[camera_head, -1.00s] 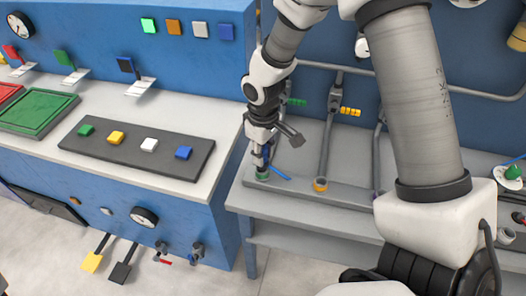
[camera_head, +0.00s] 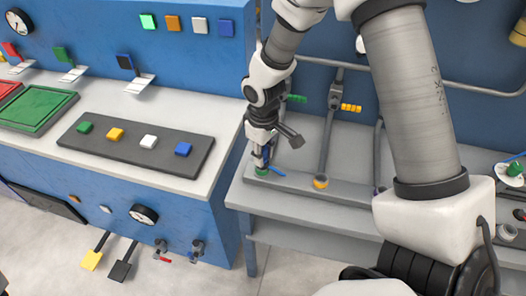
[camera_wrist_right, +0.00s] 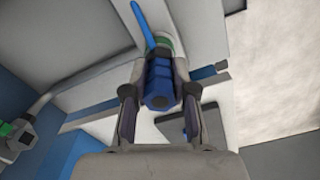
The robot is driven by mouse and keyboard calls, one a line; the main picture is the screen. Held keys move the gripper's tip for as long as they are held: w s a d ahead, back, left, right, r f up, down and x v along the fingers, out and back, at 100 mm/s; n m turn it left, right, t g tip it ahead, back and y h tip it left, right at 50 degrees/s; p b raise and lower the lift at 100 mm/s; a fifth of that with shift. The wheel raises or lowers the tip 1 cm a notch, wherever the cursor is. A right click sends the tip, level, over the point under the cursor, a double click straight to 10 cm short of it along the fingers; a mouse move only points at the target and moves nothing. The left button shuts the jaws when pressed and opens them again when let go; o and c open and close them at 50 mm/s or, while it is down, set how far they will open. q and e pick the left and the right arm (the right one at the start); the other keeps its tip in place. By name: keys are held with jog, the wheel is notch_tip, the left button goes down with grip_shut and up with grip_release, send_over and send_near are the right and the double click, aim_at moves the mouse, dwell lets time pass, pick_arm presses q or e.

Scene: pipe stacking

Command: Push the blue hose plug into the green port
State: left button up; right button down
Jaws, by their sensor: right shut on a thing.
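The blue hose plug (camera_wrist_right: 160,85) is between the two fingers of my right gripper (camera_wrist_right: 158,105), which is shut on it. In the head view my right gripper (camera_head: 262,158) points down at the left end of the grey shelf, above the green port (camera_head: 262,171). In the wrist view the green port (camera_wrist_right: 164,43) lies right at the plug's far end, in line with it. I cannot tell how deep the plug sits. A thin blue piece (camera_wrist_right: 140,20) sticks out past the port. My left gripper is not in view.
A yellow-orange port (camera_head: 320,182) sits to the right on the same shelf, under a grey pipe (camera_head: 327,130). The blue counter (camera_head: 215,165) with coloured buttons stands close on the left. Pipes run along the blue wall behind.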

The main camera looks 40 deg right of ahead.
jog(key=shift+f, duration=0.2)
jog(key=c, duration=0.9)
grip_release()
jog(key=shift+o, duration=0.2)
jog(key=shift+r, duration=0.15)
notch_tip(320, 180, up, 12)
jog(key=shift+f, duration=0.1)
jog(key=shift+f, duration=0.1)
